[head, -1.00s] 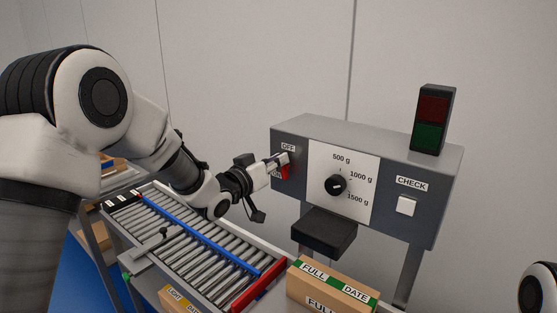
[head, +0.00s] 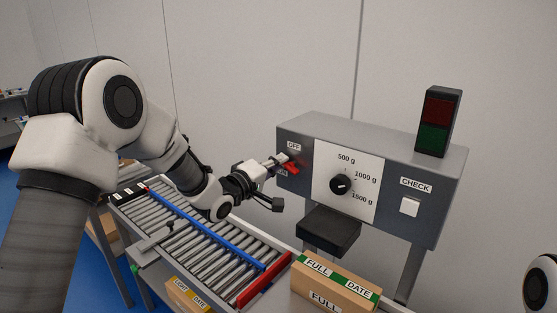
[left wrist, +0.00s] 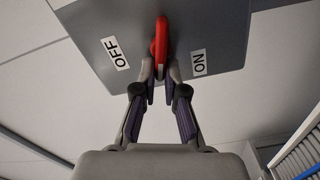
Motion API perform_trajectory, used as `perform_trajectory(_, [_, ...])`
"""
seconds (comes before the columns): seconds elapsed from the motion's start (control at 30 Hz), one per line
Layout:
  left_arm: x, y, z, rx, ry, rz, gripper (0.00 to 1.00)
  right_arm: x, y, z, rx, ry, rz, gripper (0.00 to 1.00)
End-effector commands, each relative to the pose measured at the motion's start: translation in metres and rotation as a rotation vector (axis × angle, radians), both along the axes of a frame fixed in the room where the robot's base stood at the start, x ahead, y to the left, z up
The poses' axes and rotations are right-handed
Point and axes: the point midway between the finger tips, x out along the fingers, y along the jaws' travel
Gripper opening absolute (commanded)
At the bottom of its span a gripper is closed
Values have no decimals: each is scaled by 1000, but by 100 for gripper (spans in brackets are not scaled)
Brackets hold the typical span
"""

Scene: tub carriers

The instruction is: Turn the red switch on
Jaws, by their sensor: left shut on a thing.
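The red switch (head: 292,168) sits on the left part of the grey control box's front, between the OFF label above and the ON label below. In the left wrist view the red switch lever (left wrist: 160,38) points toward my gripper, between the OFF and ON labels. My left gripper (head: 283,160) is at the switch in the head view. In the left wrist view my left gripper (left wrist: 160,76) is shut on the lever's near end. The lever's exact tilt is hard to tell. My right gripper is out of view.
The grey control box (head: 440,222) also carries a black dial (head: 341,184), a white CHECK button (head: 409,207) and a dark red-green lamp (head: 436,122). A roller conveyor (head: 205,235) lies below my left arm. A FULL DATE carton (head: 335,285) stands in front of the box.

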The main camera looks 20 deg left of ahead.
Motion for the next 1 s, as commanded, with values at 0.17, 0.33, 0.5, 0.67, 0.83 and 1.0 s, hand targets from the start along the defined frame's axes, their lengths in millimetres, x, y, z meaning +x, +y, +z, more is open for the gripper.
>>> perform_trajectory(0.17, [0, 1, -3, -128, 46, 0, 0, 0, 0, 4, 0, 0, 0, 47])
perform_trajectory(0.33, [0, 1, -5, -222, 81, 0, 0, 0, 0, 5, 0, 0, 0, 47])
perform_trajectory(0.5, [0, 1, -7, -278, 101, 0, 0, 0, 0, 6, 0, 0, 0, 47])
perform_trajectory(0.67, [0, 1, -8, -302, 109, 0, 0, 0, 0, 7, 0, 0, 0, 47])
perform_trajectory(0.83, [0, 1, -8, -309, 111, -1, 0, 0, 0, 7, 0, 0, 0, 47])
perform_trajectory(1.0, [0, 1, -8, -307, 112, 0, 0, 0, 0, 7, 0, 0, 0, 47])
